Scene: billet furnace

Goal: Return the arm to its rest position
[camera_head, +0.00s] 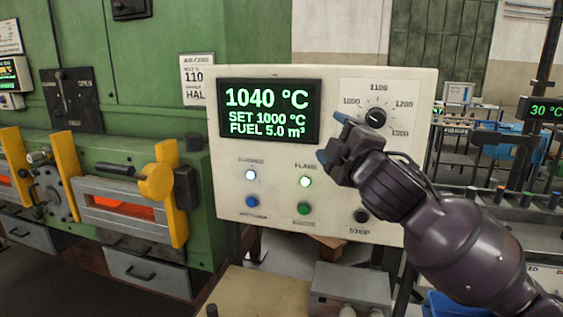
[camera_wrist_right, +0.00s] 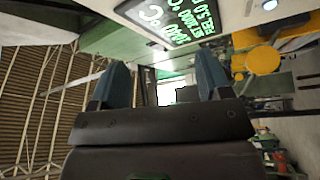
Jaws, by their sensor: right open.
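My right arm comes in from the right in the head view. Its gripper (camera_head: 336,137) is in front of the cream control panel (camera_head: 228,180), just below and left of the black temperature knob (camera_head: 375,118). In the right wrist view the two blue-grey fingers (camera_wrist_right: 160,88) stand apart with nothing between them. Whether the fingers touch the panel cannot be told; they appear apart from the knob. The panel display (camera_head: 269,111) reads 1040 °C, SET 1000 °C, FUEL 5.0 m³. My left gripper is not in view.
The green furnace (camera_head: 130,110) with yellow door bars (camera_head: 65,172) and a glowing opening (camera_head: 118,207) stands left. Panel buttons, including a black stop button (camera_head: 361,216), are close to the arm. A rack (camera_head: 540,192) and a 30 °C display (camera_head: 545,110) are at right.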

